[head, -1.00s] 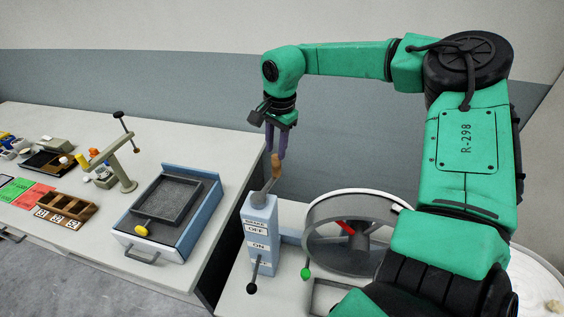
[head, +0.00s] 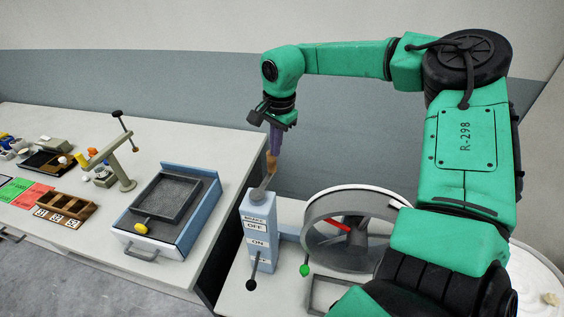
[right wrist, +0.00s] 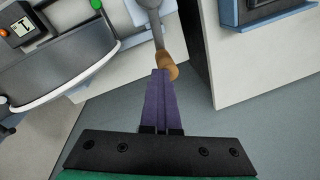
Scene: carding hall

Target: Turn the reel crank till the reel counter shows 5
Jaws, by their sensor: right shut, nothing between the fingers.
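The reel (head: 310,238) is a grey drum with one red spoke (head: 336,224). Its crank has a wooden handle (head: 272,163) on a grey arm above a pale blue post (head: 260,235). My right gripper (head: 274,152) points down with its purple fingers together. Its tips are right at the top of the handle, with nothing between them. In the right wrist view the fingertips (right wrist: 161,72) overlap the edge of the handle (right wrist: 168,66); I cannot tell if they touch. A small counter (right wrist: 20,28) shows there, its digit sideways and perhaps a 1. My left gripper is out of view.
The post bears OFF and ON labels and a black-knobbed lever (head: 251,285). A green-knobbed lever (head: 305,270) stands before the reel. The left bench holds a blue-sided tray unit (head: 196,232), a wooden compartment box (head: 67,205) and small items. A gap separates the benches.

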